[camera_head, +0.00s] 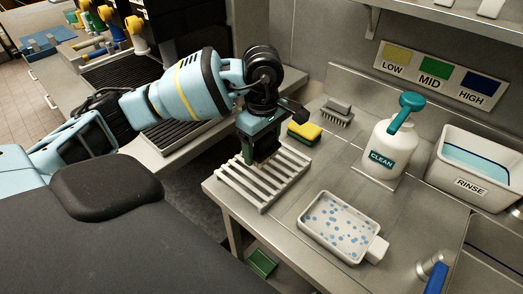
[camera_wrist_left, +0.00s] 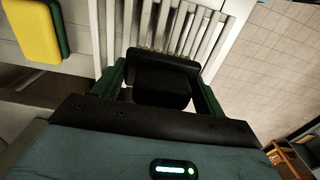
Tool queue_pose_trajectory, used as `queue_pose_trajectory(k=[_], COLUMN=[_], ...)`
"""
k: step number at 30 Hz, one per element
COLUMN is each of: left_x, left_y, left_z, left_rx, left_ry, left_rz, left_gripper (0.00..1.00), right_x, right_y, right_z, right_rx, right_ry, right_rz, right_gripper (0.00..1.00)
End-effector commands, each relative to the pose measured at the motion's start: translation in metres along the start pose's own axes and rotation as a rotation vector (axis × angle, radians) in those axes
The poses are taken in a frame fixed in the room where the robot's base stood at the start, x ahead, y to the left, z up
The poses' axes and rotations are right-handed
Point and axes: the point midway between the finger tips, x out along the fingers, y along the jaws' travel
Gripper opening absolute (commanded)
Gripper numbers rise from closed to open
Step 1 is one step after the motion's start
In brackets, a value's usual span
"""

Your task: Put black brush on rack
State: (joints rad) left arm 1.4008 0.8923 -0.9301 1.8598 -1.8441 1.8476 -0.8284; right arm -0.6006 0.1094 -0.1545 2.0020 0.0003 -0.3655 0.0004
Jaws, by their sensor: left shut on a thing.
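My left gripper (camera_head: 262,152) is over the slatted white rack (camera_head: 232,184), at its back part. In the left wrist view the gripper (camera_wrist_left: 162,84) has a green finger on each side of the black brush (camera_wrist_left: 162,76) and is shut on it. The brush's bristles show at its far edge, against the rack's slats (camera_wrist_left: 215,22). Whether the brush touches the slats I cannot tell. In the head view the brush is mostly hidden by the gripper. My right gripper is not in view.
A yellow-green sponge (camera_head: 304,132) and a grey brush (camera_head: 338,113) lie behind the rack. A white CLEAN bottle (camera_head: 388,150), a RINSE basin (camera_head: 470,184) and a tray with blue dots (camera_head: 312,240) stand to the right. The rack's front slats are clear.

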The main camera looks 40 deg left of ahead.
Motion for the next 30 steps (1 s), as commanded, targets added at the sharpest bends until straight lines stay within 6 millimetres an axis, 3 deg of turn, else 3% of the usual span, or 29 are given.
queue_pose_trajectory(k=[10, 19, 30], left_x=[0.003, 0.034, 0.04], left_y=[0.009, 0.008, 0.008], left_z=[-0.008, -0.008, -0.008], left_rx=[0.0, 0.0, 0.0], left_ry=[0.0, 0.0, 0.0], left_rz=[0.0, -0.001, 0.0], left_gripper=[0.5, 0.5, 0.5], right_x=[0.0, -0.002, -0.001], right_y=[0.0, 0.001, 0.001], right_z=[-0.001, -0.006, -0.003], right_rx=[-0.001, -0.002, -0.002], right_ry=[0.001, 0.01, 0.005], right_rz=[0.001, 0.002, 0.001], right_gripper=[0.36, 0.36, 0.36])
